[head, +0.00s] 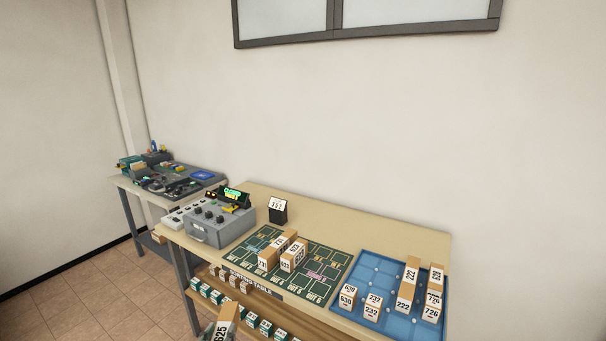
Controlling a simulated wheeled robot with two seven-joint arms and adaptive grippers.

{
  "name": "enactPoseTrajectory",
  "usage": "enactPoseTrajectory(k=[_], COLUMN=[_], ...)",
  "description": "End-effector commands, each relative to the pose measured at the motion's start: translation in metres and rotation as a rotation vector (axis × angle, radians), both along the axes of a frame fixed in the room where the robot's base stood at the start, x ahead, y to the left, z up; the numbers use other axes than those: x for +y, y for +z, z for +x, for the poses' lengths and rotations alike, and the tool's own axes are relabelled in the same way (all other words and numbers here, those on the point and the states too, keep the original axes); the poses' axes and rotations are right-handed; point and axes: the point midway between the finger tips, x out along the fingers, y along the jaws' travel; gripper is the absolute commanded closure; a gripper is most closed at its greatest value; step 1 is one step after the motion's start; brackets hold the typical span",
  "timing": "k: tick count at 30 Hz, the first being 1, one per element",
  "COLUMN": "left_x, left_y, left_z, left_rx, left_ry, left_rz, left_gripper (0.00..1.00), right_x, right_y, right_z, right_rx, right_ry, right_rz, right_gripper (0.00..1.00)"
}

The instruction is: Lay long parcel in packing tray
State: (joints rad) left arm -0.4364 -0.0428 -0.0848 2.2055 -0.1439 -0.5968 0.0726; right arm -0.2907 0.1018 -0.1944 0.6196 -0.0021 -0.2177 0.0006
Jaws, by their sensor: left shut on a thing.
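A brown parcel with a white label reading 625 (225,317) stands at the bottom edge of the head view, in front of the table. My left gripper (211,334) is shut on it; only a small part of the gripper shows, and the parcel's lower end is cut off. The blue packing tray (376,268) lies at the right end of the table, well to the right of the held parcel. Several labelled parcels stand in it, including a long one marked 222 (408,285). My right gripper is out of view.
The table (335,218) carries a green sorting mat (322,262) with long parcels (294,256), a grey control box (222,226) and a small number sign (278,210). A lower shelf (290,320) holds several small boxes. The tray's back left part is clear.

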Motion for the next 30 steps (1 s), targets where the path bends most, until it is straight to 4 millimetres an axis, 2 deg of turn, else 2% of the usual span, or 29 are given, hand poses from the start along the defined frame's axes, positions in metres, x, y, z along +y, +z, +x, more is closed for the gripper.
enactPoseTrajectory(k=[6,12,23,30], left_x=[0.0,0.0,0.0,0.0], left_y=[-0.018,-0.023,-0.021,-0.005], left_z=[-0.016,-0.02,-0.018,-0.007], left_rx=[-0.002,-0.004,-0.005,-0.008], left_ry=[0.003,0.002,0.002,0.002], left_rz=[0.001,0.001,0.001,0.001], left_gripper=[0.97,0.97,0.97,0.97], right_x=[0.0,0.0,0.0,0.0], right_y=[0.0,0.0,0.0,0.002], right_z=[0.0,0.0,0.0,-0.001], right_rx=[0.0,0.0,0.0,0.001], right_ry=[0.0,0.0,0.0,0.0], right_rz=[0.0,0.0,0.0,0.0], right_gripper=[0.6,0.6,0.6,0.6])
